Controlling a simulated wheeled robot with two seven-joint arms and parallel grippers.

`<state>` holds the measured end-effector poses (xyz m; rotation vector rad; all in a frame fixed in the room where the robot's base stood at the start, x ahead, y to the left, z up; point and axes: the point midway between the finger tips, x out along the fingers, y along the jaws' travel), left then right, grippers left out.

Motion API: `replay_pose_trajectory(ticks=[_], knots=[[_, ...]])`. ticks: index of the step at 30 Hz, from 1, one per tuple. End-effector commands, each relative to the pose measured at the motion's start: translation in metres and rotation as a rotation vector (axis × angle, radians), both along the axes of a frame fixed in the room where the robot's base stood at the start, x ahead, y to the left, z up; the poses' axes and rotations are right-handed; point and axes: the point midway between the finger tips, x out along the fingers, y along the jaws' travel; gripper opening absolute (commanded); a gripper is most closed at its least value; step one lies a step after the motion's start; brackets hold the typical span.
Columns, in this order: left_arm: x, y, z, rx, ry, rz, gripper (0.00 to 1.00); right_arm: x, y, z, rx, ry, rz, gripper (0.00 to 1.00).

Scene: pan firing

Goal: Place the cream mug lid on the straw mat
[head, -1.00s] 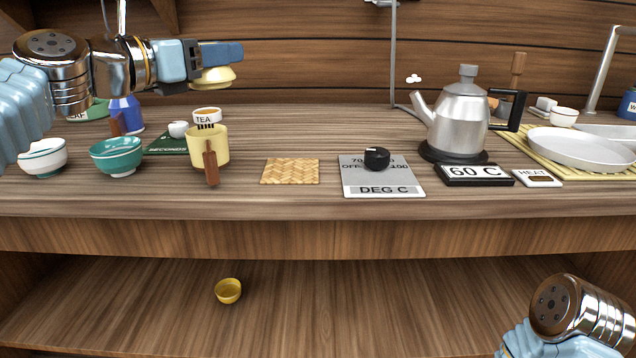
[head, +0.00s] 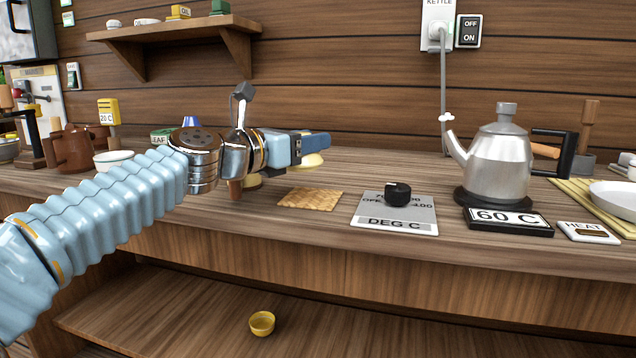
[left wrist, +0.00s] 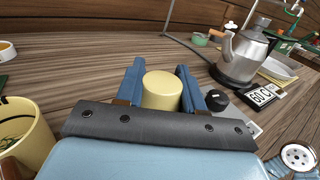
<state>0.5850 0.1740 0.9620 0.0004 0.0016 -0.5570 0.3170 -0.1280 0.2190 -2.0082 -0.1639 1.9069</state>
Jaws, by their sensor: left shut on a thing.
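The cream mug lid (left wrist: 162,90) is held between the two blue fingers of my left gripper (left wrist: 160,85) in the left wrist view. In the head view its pale underside (head: 314,160) shows below my left gripper (head: 312,143), above the counter. The straw mat (head: 311,199) lies flat on the counter, below and near the gripper; nothing is on it. The cream mug (left wrist: 22,135) stands at the left edge of the left wrist view; in the head view my left arm mostly hides it. My right gripper is not in the head view.
Right of the mat is a control plate (head: 393,213) with a black knob (head: 398,193). A steel kettle (head: 499,160) stands on its base, with a 60 C sign (head: 508,221) before it. A yellow bowl (head: 262,323) sits on the lower shelf.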

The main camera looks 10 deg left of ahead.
Motion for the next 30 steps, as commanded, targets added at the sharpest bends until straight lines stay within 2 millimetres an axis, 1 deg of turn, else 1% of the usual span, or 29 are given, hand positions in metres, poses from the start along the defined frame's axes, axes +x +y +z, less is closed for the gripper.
replay_pose_trajectory(ticks=[1, 7, 10, 12, 15, 23, 27, 28, 30], knots=[[0.005, -0.004, -0.012, -0.003, 0.002, -0.001, 0.03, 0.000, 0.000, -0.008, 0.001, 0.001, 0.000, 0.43], [0.014, -0.010, -0.021, -0.002, -0.001, -0.001, 0.03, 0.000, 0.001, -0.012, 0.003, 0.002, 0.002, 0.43], [0.020, -0.014, -0.032, -0.001, 0.000, -0.001, 0.03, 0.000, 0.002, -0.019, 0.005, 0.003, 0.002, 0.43], [0.020, -0.013, -0.047, -0.001, 0.000, 0.000, 0.03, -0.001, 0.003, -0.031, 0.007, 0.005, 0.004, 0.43], [0.020, -0.013, -0.060, -0.001, 0.000, 0.000, 0.03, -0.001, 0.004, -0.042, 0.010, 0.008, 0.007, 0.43], [0.019, -0.013, -0.058, -0.001, -0.002, 0.000, 0.03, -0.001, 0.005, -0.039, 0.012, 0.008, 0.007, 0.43], [0.019, -0.013, -0.062, -0.002, -0.001, 0.000, 0.03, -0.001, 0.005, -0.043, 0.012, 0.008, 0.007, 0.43], [0.019, -0.013, -0.061, -0.002, -0.001, 0.000, 0.40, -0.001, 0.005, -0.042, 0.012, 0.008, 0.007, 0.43], [0.019, -0.013, -0.061, -0.002, -0.001, 0.000, 0.51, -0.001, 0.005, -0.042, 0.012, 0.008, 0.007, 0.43]])
